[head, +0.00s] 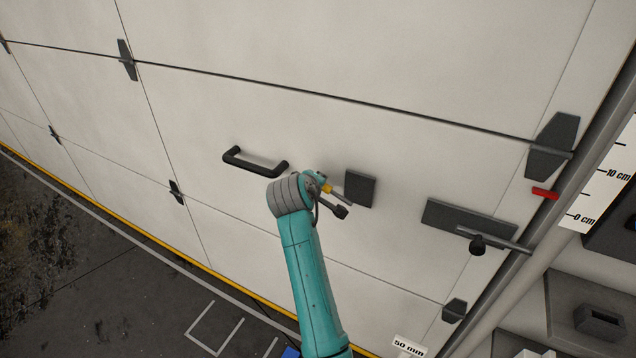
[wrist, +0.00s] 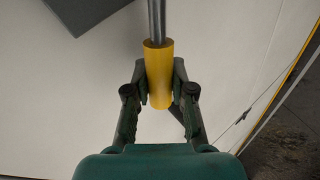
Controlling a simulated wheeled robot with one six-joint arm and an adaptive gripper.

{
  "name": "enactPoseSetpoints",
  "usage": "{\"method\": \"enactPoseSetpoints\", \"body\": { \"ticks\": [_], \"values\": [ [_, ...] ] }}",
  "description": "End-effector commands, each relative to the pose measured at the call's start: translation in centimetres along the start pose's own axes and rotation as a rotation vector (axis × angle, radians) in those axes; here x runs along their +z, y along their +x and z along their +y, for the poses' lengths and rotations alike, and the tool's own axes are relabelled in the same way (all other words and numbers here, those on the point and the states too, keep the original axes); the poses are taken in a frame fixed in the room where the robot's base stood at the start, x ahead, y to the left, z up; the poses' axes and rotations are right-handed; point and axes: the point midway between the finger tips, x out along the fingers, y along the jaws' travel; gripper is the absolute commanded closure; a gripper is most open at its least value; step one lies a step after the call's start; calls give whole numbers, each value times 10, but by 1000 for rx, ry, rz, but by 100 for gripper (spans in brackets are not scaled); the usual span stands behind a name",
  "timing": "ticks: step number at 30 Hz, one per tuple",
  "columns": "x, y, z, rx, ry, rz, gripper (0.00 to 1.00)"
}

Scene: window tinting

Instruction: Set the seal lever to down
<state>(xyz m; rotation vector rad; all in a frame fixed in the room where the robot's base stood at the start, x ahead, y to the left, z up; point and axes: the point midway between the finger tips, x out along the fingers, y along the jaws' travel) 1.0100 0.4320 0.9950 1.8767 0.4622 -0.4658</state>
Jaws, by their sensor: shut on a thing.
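The seal lever is a metal rod (wrist: 156,20) with a yellow grip (wrist: 159,75). In the head view its yellow grip (head: 327,188) is at the upper left end of the rod, beside a dark square plate (head: 361,187) on the pale door. The rod slants from the grip down and right toward the plate's lower edge. My gripper (wrist: 160,88) is shut on the yellow grip, with a finger on each side. In the head view my wrist partly hides the gripper, and the rod's joint with the plate is hard to make out.
A black pull handle (head: 254,163) is on the door to the left of my wrist. A dark bolt plate (head: 455,215) with a knobbed bar (head: 478,243) is to the right. A red marker (head: 545,193) and white scale (head: 608,175) are by the door's right edge.

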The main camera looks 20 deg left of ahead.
Motion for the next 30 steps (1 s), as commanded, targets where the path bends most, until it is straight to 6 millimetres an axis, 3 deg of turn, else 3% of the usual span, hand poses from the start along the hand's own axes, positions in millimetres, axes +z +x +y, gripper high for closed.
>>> {"method": "enactPoseSetpoints", "body": {
  "ticks": [2,3,6,14,19,30],
  "values": [
    [0,1,-2,-3,-3,-1,100],
    [0,1,-2,-4,-3,0,70],
    [0,1,-2,-4,-2,0,50],
    [0,0,-1,-2,-1,0,50],
    [-1,-10,-1,-1,-1,2,50],
    [-1,-79,-2,-2,-1,3,50]
  ]
}}
